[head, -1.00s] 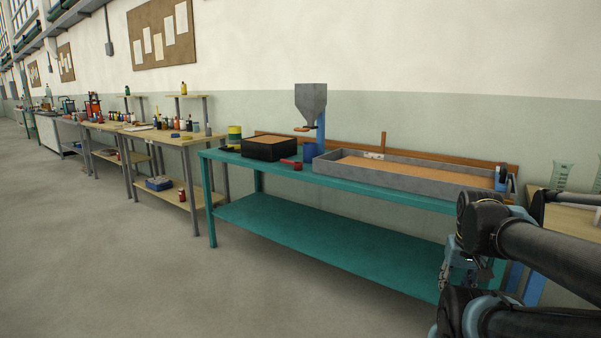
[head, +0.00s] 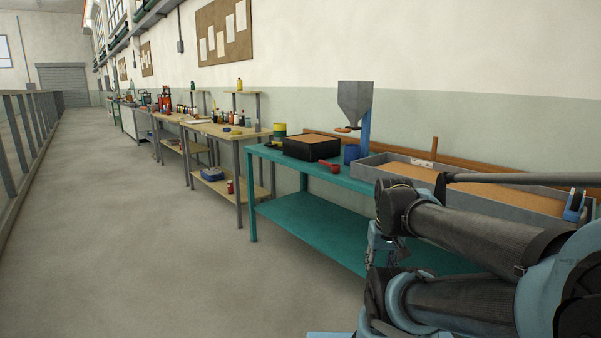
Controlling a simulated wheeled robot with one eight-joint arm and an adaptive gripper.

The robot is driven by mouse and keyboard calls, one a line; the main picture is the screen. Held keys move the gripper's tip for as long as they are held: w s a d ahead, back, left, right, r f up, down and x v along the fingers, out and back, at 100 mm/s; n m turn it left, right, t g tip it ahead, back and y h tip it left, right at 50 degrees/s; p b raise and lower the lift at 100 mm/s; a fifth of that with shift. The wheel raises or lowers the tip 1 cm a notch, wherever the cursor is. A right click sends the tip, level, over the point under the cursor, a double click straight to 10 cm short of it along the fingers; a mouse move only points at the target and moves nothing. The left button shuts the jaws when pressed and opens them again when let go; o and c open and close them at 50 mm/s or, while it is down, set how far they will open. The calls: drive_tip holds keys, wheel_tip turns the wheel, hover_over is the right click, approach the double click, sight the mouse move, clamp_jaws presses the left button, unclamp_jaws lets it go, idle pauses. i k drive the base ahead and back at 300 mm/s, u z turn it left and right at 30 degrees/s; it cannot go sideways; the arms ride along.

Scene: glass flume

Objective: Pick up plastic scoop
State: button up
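A small red object (head: 331,167), which looks like the plastic scoop, lies on the teal bench (head: 262,154) near its front edge. It is just in front of and to the right of a black box with a tan top. It is small in the view, so its exact shape is hard to make out. My folded dark arm fills the lower right, well apart from the scoop. A pale metal part that may be my gripper (head: 381,248) shows partly behind the arm links; its fingers cannot be made out.
The black box (head: 311,149), a hopper on a blue stand (head: 355,100) and a long grey tray (head: 379,174) stand on the bench. A yellow-green tin (head: 279,131) is behind. Wooden benches (head: 228,132) run along the wall. Floor at left is open, bounded by a railing (head: 22,130).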

sight(336, 168)
drive_tip(key=u, duration=0.05)
drive_tip(key=i, duration=1.2)
drive_tip(key=z, duration=0.35)
